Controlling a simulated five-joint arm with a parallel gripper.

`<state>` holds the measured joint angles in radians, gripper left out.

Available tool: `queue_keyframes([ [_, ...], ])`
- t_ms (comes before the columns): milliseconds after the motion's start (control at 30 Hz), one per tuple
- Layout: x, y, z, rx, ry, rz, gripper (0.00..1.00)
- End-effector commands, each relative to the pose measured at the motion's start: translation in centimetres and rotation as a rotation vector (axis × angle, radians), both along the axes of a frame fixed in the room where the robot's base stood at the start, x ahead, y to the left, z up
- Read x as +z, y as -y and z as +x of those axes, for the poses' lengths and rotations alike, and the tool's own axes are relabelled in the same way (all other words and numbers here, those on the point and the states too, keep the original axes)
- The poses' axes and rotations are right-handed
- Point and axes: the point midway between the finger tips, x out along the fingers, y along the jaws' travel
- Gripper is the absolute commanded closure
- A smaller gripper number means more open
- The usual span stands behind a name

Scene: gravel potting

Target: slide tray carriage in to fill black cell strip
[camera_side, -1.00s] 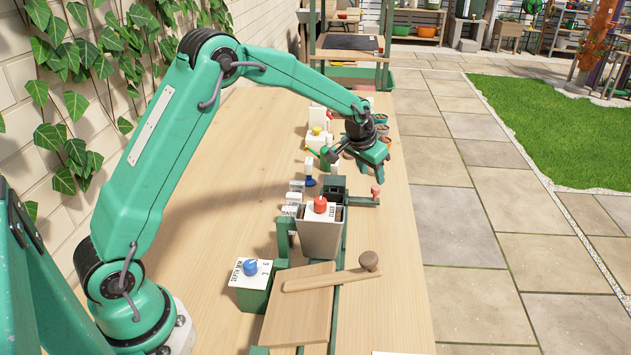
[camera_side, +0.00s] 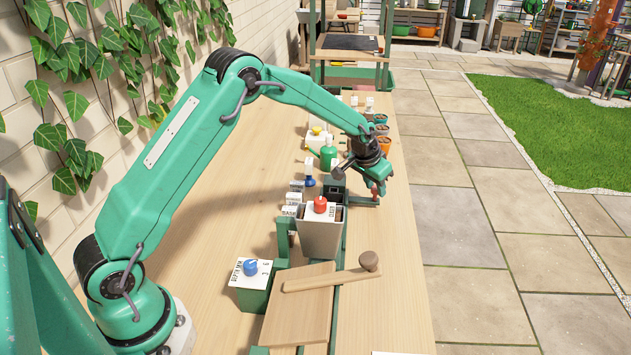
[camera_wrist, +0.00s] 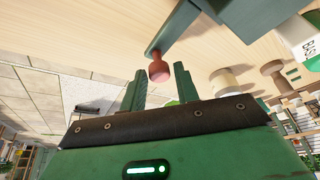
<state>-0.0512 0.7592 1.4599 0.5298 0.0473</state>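The tray carriage's green arm (camera_side: 362,202) sticks out to the right beyond the grey hopper, with a reddish knob at its end. In the wrist view the knob (camera_wrist: 158,71) stands on the dark green carriage arm (camera_wrist: 176,28). My gripper (camera_wrist: 160,75) is open, its two green fingers on either side of the knob near the fingertips; contact is not visible. In the side view my gripper (camera_side: 378,184) is over the knob and partly hides it. A dark block (camera_side: 336,188) sits behind the hopper; I cannot tell whether it is the black cell strip.
The grey hopper (camera_side: 319,240) has a red-knobbed label plate. A blue-knobbed box (camera_side: 250,282), a wooden board (camera_side: 300,312) and a wooden scraper with a round knob (camera_side: 335,279) are nearer. Spray bottles and small pots (camera_side: 381,130) stand behind. The bench's left side is clear.

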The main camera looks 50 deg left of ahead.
Motion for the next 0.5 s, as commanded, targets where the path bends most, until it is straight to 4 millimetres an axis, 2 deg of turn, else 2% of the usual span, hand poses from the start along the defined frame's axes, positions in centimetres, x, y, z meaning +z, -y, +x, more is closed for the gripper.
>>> queue_keyframes([
  [33,0.01,0.0,0.0,0.0,0.0,0.0,0.8],
  [133,0.02,-0.02,-0.02,0.0,0.0,0.0,0.99],
  [367,0.03,0.08,-0.14,0.0,-0.001,0.0,1.0],
  [500,0.08,0.79,-0.8,-0.003,-0.001,-0.004,1.0],
])
